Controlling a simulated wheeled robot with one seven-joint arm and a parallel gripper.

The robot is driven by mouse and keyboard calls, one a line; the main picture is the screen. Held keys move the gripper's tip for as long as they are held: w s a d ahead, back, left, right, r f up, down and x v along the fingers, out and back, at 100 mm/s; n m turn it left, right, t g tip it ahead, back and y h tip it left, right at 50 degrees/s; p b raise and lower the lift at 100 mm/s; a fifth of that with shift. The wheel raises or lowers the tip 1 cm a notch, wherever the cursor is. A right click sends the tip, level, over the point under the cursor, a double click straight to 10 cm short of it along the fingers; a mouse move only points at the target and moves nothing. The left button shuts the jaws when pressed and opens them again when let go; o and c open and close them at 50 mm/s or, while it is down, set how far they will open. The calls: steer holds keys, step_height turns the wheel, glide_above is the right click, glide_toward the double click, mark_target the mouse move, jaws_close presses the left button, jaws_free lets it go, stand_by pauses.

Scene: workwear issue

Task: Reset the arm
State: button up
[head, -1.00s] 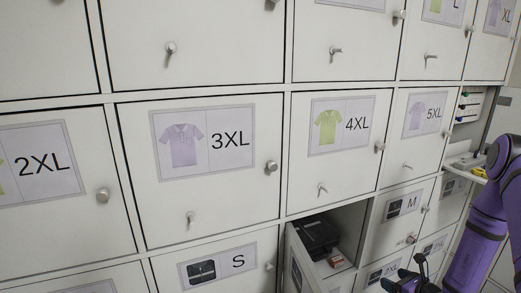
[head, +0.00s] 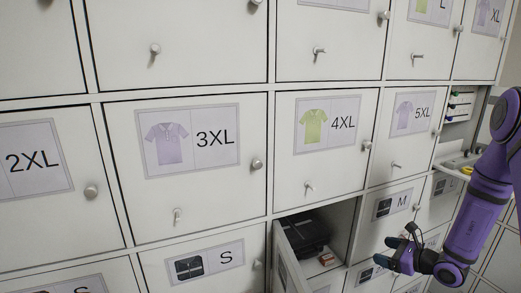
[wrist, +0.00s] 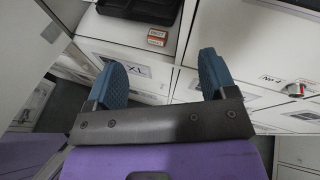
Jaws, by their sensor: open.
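My arm is purple and comes in from the right in the head view. My gripper (head: 402,255) hangs in front of the lower lockers, to the right of the open locker. In the wrist view my gripper (wrist: 161,75) shows two blue padded fingers spread wide with nothing between them.
The open locker's door (head: 289,262) swings out at its left side. Closed white lockers with knobs and size labels, such as the 4XL locker (head: 325,190), fill the wall. A shelf (head: 459,162) with small items is at the right, behind my arm.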

steer(key=s+a+r+n+g, duration=0.3)
steer(key=s+a+r+n, duration=0.15)
steer(key=r, duration=0.35)
steer(key=s+a+r+n+g+y, duration=0.1)
steer(key=s+a+r+n+g, duration=0.25)
steer(key=r+n, duration=0.35)
steer(key=s+a+r+n+g, duration=0.3)
steer(key=s+a+r+n, duration=0.15)
steer(key=r, duration=0.45)
steer(key=s+d+r+n+t+h, duration=0.1)
steer(key=s+r+n+h, duration=0.4)
steer(key=s, duration=0.4)
steer(key=s+d+r+n+t+h, duration=0.2)
steer(key=s+r+n+h, duration=0.2)
steer(key=s+r, duration=0.4)
steer(key=shift+s+r+n+h, duration=0.25)
steer(key=shift+s+n+h, duration=0.2)
steer(key=shift+s, duration=0.65)
steer(key=shift+t, duration=0.25)
